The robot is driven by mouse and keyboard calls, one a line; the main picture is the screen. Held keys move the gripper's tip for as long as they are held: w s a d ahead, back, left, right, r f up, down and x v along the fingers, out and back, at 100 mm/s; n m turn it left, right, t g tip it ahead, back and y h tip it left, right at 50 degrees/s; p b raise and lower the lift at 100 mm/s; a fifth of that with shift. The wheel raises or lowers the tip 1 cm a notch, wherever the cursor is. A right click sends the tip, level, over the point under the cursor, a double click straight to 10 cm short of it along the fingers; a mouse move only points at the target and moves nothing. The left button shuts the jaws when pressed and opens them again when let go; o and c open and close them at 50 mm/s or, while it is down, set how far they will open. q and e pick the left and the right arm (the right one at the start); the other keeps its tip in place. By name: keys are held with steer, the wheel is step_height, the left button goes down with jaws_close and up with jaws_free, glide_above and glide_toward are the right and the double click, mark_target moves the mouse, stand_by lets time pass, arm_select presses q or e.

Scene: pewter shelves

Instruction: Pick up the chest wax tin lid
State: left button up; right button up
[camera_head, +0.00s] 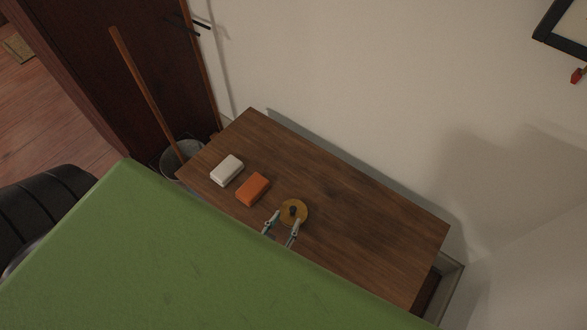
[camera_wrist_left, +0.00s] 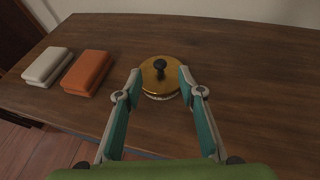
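The chest wax tin lid (camera_head: 302,207) is a round gold disc with a dark knob, lying on top of the wooden chest (camera_head: 380,231). The lid also shows in the left wrist view (camera_wrist_left: 151,83), with a pale rim of the tin (camera_wrist_left: 160,97) just under it. My left gripper (camera_head: 283,219) is open, its fingertips close to the near side of the lid. In the left wrist view, the open fingers (camera_wrist_left: 158,76) frame the lid, with the knob between the tips. I cannot tell whether they touch it. My right gripper is not in view.
An orange block (camera_head: 253,188) and a white block (camera_head: 227,170) lie on the chest to the left of the lid. A bucket (camera_head: 170,164) with a wooden handle stands beyond the chest's left end. The wall runs behind; the chest's right half is clear.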

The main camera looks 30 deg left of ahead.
mark_target(293, 208)
arm_select(q)
steer(key=x, duration=0.5)
steer(key=shift+w+r, duration=0.1)
steer(key=shift+w, duration=0.1)
jaws_close()
steer(key=shift+r, duration=0.1)
